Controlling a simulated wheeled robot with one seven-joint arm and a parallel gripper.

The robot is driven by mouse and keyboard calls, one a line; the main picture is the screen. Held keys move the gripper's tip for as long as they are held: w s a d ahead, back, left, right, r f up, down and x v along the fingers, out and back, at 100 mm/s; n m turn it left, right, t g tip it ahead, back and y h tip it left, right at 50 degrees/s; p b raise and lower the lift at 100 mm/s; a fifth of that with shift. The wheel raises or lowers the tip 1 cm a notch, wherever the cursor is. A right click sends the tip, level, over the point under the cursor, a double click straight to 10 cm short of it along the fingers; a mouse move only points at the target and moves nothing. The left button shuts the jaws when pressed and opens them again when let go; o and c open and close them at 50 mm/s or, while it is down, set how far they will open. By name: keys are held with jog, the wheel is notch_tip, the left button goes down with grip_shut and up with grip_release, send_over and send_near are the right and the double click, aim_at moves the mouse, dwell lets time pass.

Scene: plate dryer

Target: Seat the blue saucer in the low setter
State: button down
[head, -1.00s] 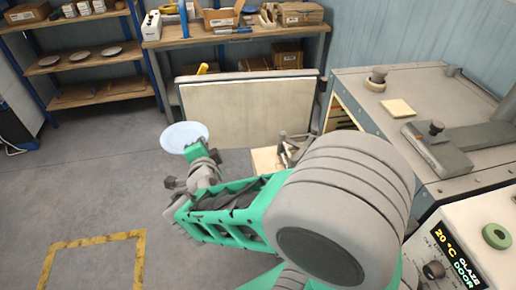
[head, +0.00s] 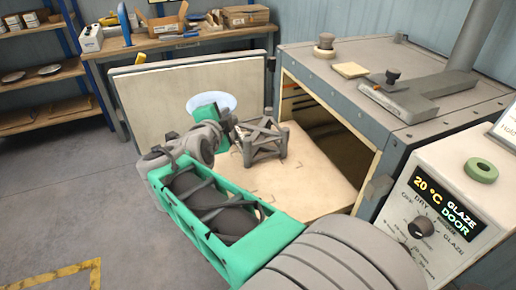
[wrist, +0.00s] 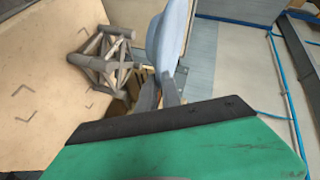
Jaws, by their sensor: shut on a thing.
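The blue saucer (head: 212,104) is pale blue and is held up by my gripper (head: 222,119) in front of the open kiln door in the head view. In the wrist view the saucer (wrist: 168,38) shows nearly edge-on, gripped by my fingers (wrist: 160,92). A grey-brown setter (head: 264,142) with crossed struts stands on the pale board just right of my gripper. It also shows in the wrist view (wrist: 106,56), left of the saucer and apart from it. Whether this is the low setter I cannot tell; no other setter is clear.
The pale board (head: 312,188) leads into the dryer's opening (head: 335,125), with the open door panel (head: 180,88) behind. The control box (head: 440,205) reads 20 °C, glaze, door. Shelves with plates (head: 45,80) stand far left. Corner marks lie on the bare board.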

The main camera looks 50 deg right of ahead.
jog(key=s+d+f+m+g+h+b, duration=0.1)
jog(key=s+d+m+g+b, duration=0.1)
jog(key=s+d, duration=0.3)
jog(key=s+d+f+m+g+b, duration=0.1)
jog(key=s+d+g+b, duration=0.15)
jog(key=s, duration=0.45)
jog(key=p, duration=0.2)
send_over(266, 132)
jog(key=s+a, duration=0.3)
jog(key=a, duration=0.1)
jog(key=shift+t, duration=0.25)
notch_tip(266, 132, down, 9)
jog(key=shift+d+f, duration=0.1)
jog(key=shift+w+d+f, duration=0.15)
jog(key=shift+w+f, duration=0.05)
jog(key=shift+f, duration=0.05)
notch_tip(266, 132, down, 3)
jog(key=shift+f, duration=0.15)
jog(key=c, duration=2)
grip_release()
jog(key=shift+f, duration=0.1)
jog(key=o, duration=0.5)
